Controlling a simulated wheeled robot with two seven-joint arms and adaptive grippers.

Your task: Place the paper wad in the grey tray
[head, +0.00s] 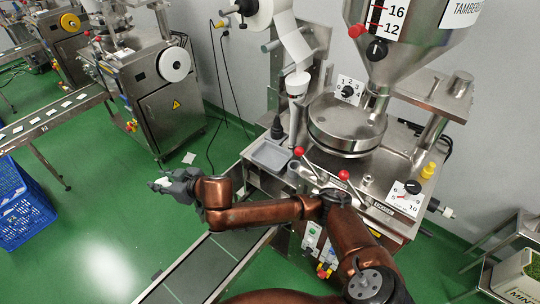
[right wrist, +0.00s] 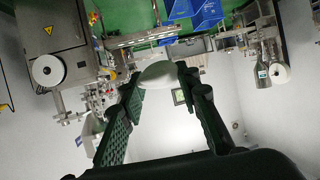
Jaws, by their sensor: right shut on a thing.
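The paper wad (right wrist: 157,75) is a small white rounded lump between the fingertips in the right wrist view. It also shows as a small white spot (head: 162,182) at the gripper's tip in the head view. My right gripper (head: 168,183) is shut on it; it also shows in the right wrist view (right wrist: 158,82). The gripper is held out over the green floor, left of the machine. The grey tray (head: 270,155) sits on the machine's left side, up and to the right of the gripper. My left gripper is out of view.
The steel machine with a hopper (head: 405,35) and red-knobbed levers (head: 343,174) fills the right side. A conveyor (head: 205,262) runs below my right arm. A blue crate (head: 22,205) stands at far left. A white scrap (head: 189,158) appears on the floor.

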